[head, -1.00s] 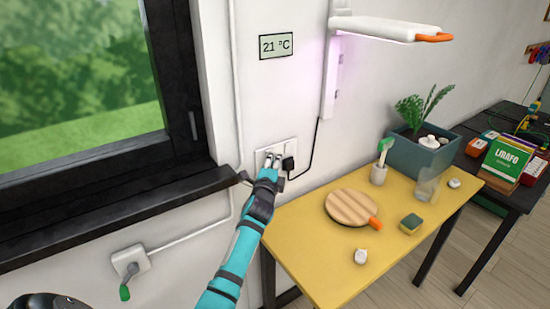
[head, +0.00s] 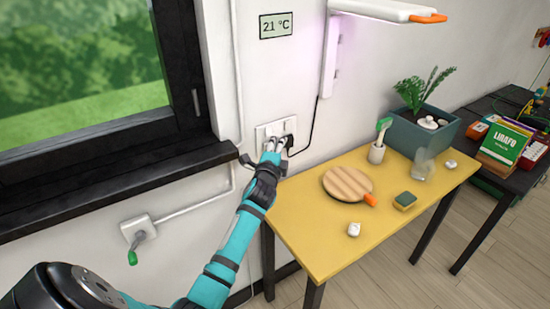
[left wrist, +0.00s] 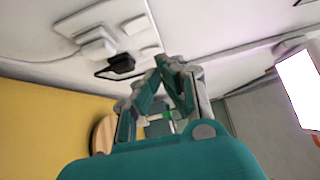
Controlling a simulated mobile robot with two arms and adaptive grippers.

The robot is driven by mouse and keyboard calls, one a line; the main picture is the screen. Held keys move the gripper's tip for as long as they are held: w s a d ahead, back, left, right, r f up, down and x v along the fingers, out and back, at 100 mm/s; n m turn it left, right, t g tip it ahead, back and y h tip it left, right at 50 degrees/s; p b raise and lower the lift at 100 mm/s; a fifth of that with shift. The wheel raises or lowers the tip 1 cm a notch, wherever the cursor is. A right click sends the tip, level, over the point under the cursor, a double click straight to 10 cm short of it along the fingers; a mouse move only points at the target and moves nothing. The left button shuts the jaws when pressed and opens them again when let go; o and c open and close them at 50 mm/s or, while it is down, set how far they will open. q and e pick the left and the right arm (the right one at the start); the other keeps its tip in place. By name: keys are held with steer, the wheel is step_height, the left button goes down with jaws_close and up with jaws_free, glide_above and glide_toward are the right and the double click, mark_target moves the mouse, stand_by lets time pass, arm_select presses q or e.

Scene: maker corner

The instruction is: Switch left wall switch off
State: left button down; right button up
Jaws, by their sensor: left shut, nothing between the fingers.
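A white wall plate (head: 262,131) is mounted on the wall right of the window, with a black plug (head: 289,140) at its right end. The switches on it are small and partly covered by my fingers, so I cannot tell their positions. My left gripper (head: 274,147) is shut and empty, just at the plate's lower edge. In the left wrist view the fingertips (left wrist: 172,63) meet to the right of the plate (left wrist: 98,30) and the black plug (left wrist: 121,63); I cannot tell whether they touch anything. My right gripper is not in view.
The dark window sill (head: 120,188) juts out at left. A lamp (head: 385,10) hangs above. Wall before the plate is otherwise clear.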

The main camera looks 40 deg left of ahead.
arm_select(q)
steer(key=v, duration=0.6)
steer(key=shift+s+r+b, duration=0.3)
steer(key=shift+b, duration=0.15)
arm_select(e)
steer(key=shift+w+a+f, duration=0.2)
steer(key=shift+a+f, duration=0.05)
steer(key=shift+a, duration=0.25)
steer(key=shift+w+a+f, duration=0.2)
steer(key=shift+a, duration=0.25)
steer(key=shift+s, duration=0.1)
